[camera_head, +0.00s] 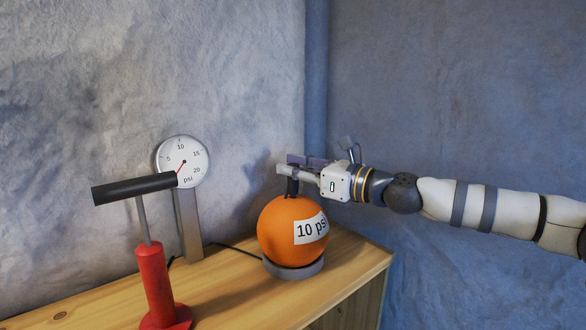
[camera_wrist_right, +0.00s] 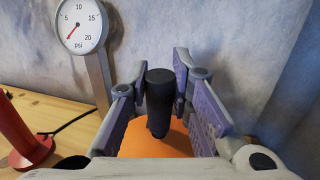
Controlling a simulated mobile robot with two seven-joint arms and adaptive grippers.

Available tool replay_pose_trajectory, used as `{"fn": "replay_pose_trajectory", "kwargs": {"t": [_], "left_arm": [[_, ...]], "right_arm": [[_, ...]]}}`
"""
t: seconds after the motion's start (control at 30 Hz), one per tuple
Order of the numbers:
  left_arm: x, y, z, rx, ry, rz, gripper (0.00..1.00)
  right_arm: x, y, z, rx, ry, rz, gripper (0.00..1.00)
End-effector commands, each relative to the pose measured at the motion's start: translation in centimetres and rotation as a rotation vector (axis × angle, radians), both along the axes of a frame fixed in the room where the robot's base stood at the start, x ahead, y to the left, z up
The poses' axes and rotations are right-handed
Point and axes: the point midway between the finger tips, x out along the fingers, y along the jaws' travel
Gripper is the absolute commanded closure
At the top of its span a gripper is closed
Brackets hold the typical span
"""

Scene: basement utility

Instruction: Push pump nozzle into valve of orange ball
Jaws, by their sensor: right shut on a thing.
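The orange ball (camera_head: 278,232) with a white "10 psi" label sits in a grey ring stand (camera_head: 293,270) on the wooden bench. The black pump nozzle (camera_head: 292,187) stands upright at the top of the ball. My right gripper (camera_head: 289,171) is shut on the nozzle from the right side. In the right wrist view the nozzle (camera_wrist_right: 160,100) is between the two fingers, with the orange ball (camera_wrist_right: 178,143) below it. The valve is hidden, and I cannot tell how deep the nozzle sits. My left gripper is not in view.
A red pump (camera_head: 154,285) with a black handle (camera_head: 134,188) stands left on the bench (camera_head: 228,288). A pressure gauge (camera_head: 183,161) on a post stands behind it, its needle low left. A black hose (camera_head: 236,248) runs behind the ball. Walls close off the back.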

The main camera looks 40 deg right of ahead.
Motion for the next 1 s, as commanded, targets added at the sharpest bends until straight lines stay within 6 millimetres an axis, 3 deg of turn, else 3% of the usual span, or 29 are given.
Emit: {"fn": "replay_pose_trajectory", "kwargs": {"t": [0.37,0.4,0.5,0.83,1.0], "left_arm": [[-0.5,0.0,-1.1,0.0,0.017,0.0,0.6],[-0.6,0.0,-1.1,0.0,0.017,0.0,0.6],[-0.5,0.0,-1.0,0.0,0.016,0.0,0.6],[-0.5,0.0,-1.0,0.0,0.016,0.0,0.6],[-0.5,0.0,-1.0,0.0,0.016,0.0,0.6]], "right_arm": [[0.0,0.0,-1.3,0.001,0.001,0.0,1.0],[0.0,0.0,-1.3,0.001,0.001,0.0,0.78],[0.0,0.0,-1.2,0.0,0.0,0.0,0.57],[-0.2,-0.1,-1.2,0.002,0.0,0.0,0.57],[-2.8,-0.7,-1.3,0.003,0.004,-0.003,0.57]]}}
